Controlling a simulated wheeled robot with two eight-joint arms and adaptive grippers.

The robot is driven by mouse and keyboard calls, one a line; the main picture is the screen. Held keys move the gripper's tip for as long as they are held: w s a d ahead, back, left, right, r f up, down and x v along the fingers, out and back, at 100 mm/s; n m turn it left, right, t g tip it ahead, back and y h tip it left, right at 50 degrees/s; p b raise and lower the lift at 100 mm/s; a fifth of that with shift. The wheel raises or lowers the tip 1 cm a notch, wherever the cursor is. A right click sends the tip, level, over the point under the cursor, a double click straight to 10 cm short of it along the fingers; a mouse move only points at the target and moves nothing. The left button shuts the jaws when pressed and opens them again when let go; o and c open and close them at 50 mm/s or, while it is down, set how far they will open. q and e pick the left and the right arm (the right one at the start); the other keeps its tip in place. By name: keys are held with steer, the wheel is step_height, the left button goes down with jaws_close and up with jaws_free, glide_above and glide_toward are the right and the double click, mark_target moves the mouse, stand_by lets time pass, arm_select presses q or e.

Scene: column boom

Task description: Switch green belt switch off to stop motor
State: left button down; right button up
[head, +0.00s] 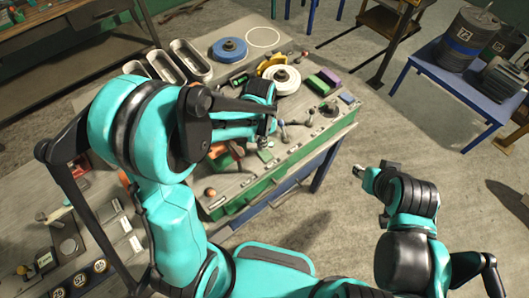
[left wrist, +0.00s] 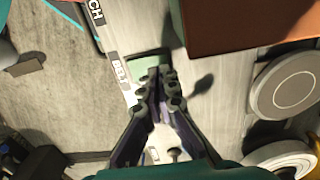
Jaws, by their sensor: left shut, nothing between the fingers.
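The green belt switch (left wrist: 150,60) is a flat green plate on the grey panel, beside a white label (left wrist: 121,74) reading BELT. In the left wrist view, the fingertips of my left gripper (left wrist: 158,78) overlap its lower part. The gripper is shut and empty; I cannot tell whether it touches the switch, or which way the switch is set. In the head view, a small green plate (head: 265,155) lies just below my left gripper (head: 272,122). My right gripper (head: 360,171) is over the floor, away from the bench; its fingers are too small to read.
The workbench (head: 238,190) holds levers, a white disc (head: 281,80), a blue disc (head: 229,50) and grey trays (head: 190,58). A reddish-brown block (left wrist: 250,18) stands close to the switch. A blue table (head: 452,88) with drums stands at the right. Floor between is clear.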

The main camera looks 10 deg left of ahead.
arm_select(q)
steer(key=shift+f+b, duration=0.95)
steer(key=shift+f, duration=0.1)
stand_by(0.5)
steer(key=shift+r+p, duration=2.55)
steer(key=shift+r, duration=1.05)
